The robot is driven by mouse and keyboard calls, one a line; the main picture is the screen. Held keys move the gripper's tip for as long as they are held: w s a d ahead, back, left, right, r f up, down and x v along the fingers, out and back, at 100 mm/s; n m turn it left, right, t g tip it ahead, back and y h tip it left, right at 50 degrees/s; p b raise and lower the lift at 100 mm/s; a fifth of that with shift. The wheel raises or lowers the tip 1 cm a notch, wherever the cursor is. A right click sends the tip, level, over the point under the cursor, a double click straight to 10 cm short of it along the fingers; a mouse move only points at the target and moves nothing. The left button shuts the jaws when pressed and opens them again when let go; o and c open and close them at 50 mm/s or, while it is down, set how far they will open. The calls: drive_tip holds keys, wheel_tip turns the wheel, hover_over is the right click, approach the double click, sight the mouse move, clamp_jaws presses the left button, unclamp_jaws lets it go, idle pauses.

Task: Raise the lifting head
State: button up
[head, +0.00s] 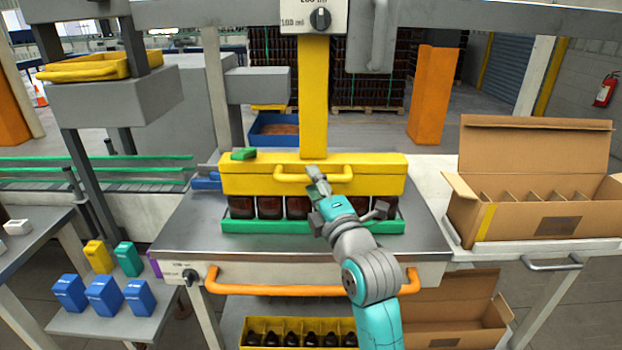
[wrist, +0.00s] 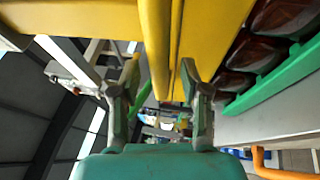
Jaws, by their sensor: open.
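The yellow lifting head (head: 235,178) is a wide block on a yellow column (head: 314,90). It sits low, right over a row of dark amber bottles (head: 270,207) in a green tray (head: 260,226). A yellow handle bar (head: 290,177) runs along its front. My gripper (head: 318,182) is at the middle of this handle and hides part of it. In the wrist view, my gripper (wrist: 160,75) has its fingers apart, with a yellow bar (wrist: 155,45) running between them. I cannot tell whether the fingers touch it. The bottles (wrist: 265,45) show at the right there.
An orange rail (head: 300,288) runs along the table's front. An open cardboard box (head: 545,222) stands at the right. Blue, yellow and green blocks (head: 104,296) sit on a lower shelf at left. A small green block (head: 243,154) lies on the head's top left.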

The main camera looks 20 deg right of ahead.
drive_tip(key=shift+x, duration=1)
clamp_jaws()
approach(311, 92)
drive_tip(key=w+a+r, duration=0.1)
drive_tip(key=w+r, duration=0.1)
drive_tip(key=w+a+r, duration=0.1)
drive_tip(key=w, duration=0.1)
drive_tip(key=shift+a+r, duration=0.2)
drive_tip(key=shift+a, duration=0.1)
unclamp_jaws()
drive_tip(key=shift+w, duration=0.1)
drive_tip(key=shift+f, duration=0.1)
